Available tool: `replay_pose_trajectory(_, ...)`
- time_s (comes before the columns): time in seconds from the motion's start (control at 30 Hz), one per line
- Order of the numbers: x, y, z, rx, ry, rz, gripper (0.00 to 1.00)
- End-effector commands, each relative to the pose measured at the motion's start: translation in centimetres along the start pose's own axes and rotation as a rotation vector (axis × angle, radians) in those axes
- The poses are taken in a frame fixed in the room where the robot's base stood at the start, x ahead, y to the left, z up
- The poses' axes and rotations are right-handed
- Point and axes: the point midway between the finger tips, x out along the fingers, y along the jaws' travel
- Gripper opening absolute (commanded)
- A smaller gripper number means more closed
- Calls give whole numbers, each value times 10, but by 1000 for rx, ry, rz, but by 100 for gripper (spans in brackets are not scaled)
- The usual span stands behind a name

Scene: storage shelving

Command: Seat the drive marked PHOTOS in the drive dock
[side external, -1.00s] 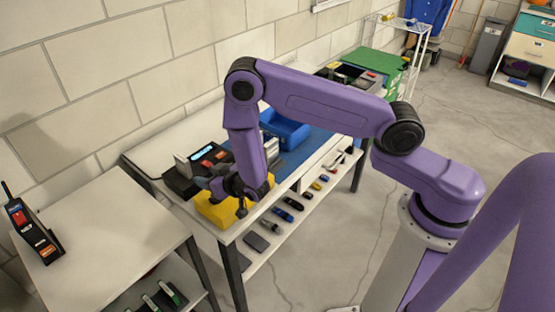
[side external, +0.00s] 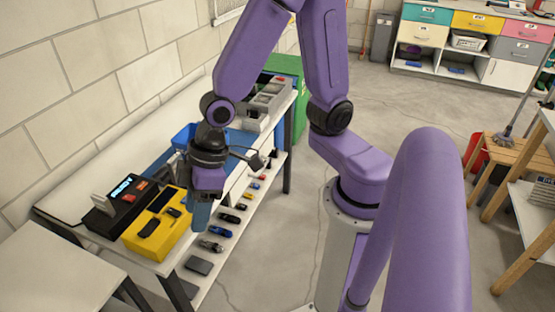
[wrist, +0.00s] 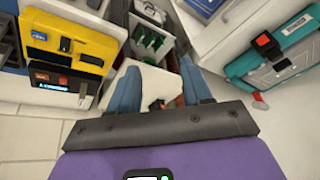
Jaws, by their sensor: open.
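The black drive dock (side external: 113,207) with a lit display and red parts stands at the table's left end. A pale upright slab (side external: 101,204) stands at its left; I cannot tell whether it is a drive. The dock also shows in the wrist view (wrist: 58,83), left of my fingers. My gripper (side external: 201,215) hangs by the table's front edge, right of a yellow case. In the wrist view its blue fingers (wrist: 160,92) are apart with nothing held. Green-edged items (wrist: 150,42) sit in a white holder beyond the fingertips. I cannot read PHOTOS on anything.
The yellow case (side external: 150,241) stands beside the dock. A blue bin (side external: 185,135) lies behind my wrist. The lower shelf (side external: 207,262) holds several small items. A bare white side table (side external: 45,262) is at left. A teal case (wrist: 275,60) is at right in the wrist view.

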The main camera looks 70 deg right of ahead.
Motion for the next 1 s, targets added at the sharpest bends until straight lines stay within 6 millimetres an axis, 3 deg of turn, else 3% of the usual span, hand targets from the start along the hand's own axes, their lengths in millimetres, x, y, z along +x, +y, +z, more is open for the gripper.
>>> replay_pose_trajectory(0.03, -19, -6, 19, -50, -39, -7, 49)
replay_pose_trajectory(0.2, -70, -10, 86, -200, -198, 4, 49)
replay_pose_trajectory(0.4, -104, -3, 135, -300, -312, 37, 49)
replay_pose_trajectory(0.57, -110, 0, 145, -321, -339, 47, 49)
replay_pose_trajectory(1.0, -110, 0, 145, -319, -339, 46, 49)
